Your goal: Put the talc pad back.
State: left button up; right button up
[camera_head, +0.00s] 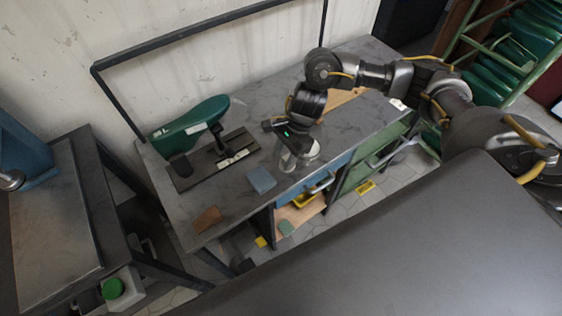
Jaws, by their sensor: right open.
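A small blue-grey block (262,180), which may be the talc pad, lies flat on the grey workbench (230,205) near its front edge. My right gripper (288,162) is open above the bench, just right of and beyond this block, apart from it in the picture. A pale rounded shape at the gripper's tip is too small to make out clearly. A brown block (208,218) lies at the bench's front left corner. My left gripper is not in view.
A green foot-shaped form (190,125) and a dark clamp fixture (215,160) stand at the back left of the bench. Yellow and green pieces lie below. A green rack (500,55) stands at the far right.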

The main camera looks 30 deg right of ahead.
jog(key=v, duration=0.8)
jog(key=shift+r+b, duration=0.3)
jog(key=shift+r, duration=0.1)
jog(key=shift+d, duration=0.1)
